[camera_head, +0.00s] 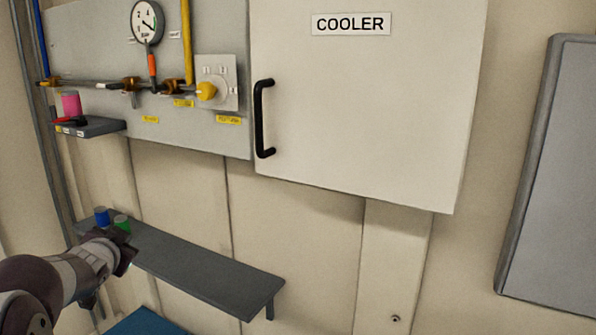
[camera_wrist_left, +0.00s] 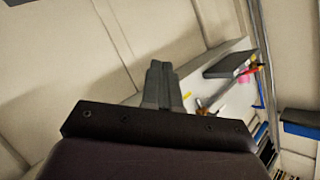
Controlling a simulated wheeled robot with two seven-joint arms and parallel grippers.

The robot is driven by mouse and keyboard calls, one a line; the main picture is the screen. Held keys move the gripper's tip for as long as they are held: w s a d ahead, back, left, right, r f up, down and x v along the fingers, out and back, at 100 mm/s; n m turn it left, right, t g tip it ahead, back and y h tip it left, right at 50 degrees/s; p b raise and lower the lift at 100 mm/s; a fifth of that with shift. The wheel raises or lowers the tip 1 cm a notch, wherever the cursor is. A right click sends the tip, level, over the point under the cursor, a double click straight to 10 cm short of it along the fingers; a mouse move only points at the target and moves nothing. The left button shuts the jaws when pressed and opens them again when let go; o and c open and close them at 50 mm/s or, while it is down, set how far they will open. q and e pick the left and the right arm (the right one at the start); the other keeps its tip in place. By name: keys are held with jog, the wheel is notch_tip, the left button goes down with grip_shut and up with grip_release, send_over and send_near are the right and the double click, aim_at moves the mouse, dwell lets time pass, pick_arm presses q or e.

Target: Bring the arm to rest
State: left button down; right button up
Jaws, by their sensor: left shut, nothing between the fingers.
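My left arm comes in from the lower left in the head view. Its gripper (camera_head: 128,254) is over the left part of the grey shelf, in front of a green cylinder (camera_head: 123,223) and a blue cylinder (camera_head: 102,216). I cannot tell whether it touches the shelf or the cylinders. In the left wrist view the two grey fingers (camera_wrist_left: 160,75) are together, with nothing seen between them. My right gripper is in neither view.
The grey shelf (camera_head: 205,279) runs along the wall. Above it are the white COOLER cabinet (camera_head: 365,110) with a black handle (camera_head: 259,120), a gauge (camera_head: 147,20), a yellow knob (camera_head: 206,91) and a small ledge (camera_head: 100,128) holding a pink item. A grey panel (camera_head: 555,180) stands at right.

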pick_arm(q)
jog(key=s+d+f+n+g+b, duration=0.1)
jog(key=s+d+f+n+g, duration=0.15)
jog(key=s+f, duration=0.35)
jog(key=s+d+f+n+g, duration=0.1)
jog(key=s+d+f+g, duration=0.25)
jog(key=f, duration=0.55)
jog(key=s+d+f+g+h+b, duration=0.1)
jog(key=s+d+f+g, duration=0.1)
jog(key=s+d+f, duration=0.2)
jog(key=s+d+f+g+h+b, duration=0.1)
jog(key=s+d+f, duration=0.3)
jog(key=s, duration=0.5)
jog(key=s+d+f+g+h+b, duration=0.1)
jog(key=s+d+f+g, duration=0.2)
jog(key=s+d+f, duration=0.2)
jog(key=shift+s+d+n+b, duration=0.35)
jog(key=shift+s, duration=0.9)
